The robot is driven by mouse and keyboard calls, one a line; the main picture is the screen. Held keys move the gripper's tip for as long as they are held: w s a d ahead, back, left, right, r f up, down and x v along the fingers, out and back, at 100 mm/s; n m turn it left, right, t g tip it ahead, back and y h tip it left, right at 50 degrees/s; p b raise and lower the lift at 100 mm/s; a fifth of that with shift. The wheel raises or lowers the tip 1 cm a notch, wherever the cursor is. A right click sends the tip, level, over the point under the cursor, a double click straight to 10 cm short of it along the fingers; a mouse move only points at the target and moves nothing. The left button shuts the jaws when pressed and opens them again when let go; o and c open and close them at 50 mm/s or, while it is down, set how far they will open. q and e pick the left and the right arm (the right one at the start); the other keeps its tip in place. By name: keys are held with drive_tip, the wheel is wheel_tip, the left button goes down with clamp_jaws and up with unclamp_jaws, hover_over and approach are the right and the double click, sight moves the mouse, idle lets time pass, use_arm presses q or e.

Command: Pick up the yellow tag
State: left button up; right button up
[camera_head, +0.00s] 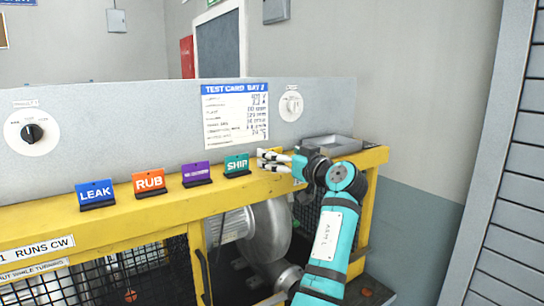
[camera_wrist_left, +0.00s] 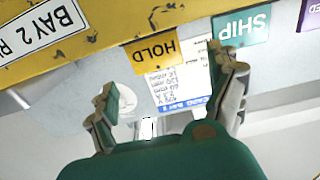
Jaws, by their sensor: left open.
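The yellow tag (camera_wrist_left: 155,54), marked HOLD, hangs upside down in the left wrist view at the edge of the yellow rail. My left gripper (camera_wrist_left: 165,82) is open, with one finger on each side of the tag and visible room between. Nothing is held. In the head view my left gripper (camera_head: 263,159) is at the rail just right of the SHIP tag and largely hides the yellow tag. My right gripper is not in view.
A teal SHIP tag (camera_head: 237,165) stands close left of the gripper, then purple (camera_head: 196,174), orange RUB (camera_head: 149,181) and blue LEAK (camera_head: 96,194) tags. A grey panel with a test card (camera_head: 235,112) rises behind. A metal tray (camera_head: 330,144) lies to the right.

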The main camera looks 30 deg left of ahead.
sight(272, 150)
use_arm(q)
drive_tip(key=p+x, duration=0.3)
drive_tip(key=x, duration=0.1)
drive_tip(key=shift+w+a+r, duration=0.1)
drive_tip(key=shift+w+r, duration=0.05)
drive_tip(key=shift+w, duration=0.05)
drive_tip(key=shift+w+a+p, duration=0.15)
drive_tip(key=shift+a+p, duration=0.15)
drive_tip(key=shift+a, duration=0.1)
drive_tip(key=shift+d, duration=0.15)
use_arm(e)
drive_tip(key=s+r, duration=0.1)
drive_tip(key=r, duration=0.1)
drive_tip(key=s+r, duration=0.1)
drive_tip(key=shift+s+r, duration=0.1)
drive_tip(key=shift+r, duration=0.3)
use_arm(q)
drive_tip(key=c, duration=1.2)
drive_tip(key=shift+c, duration=0.3)
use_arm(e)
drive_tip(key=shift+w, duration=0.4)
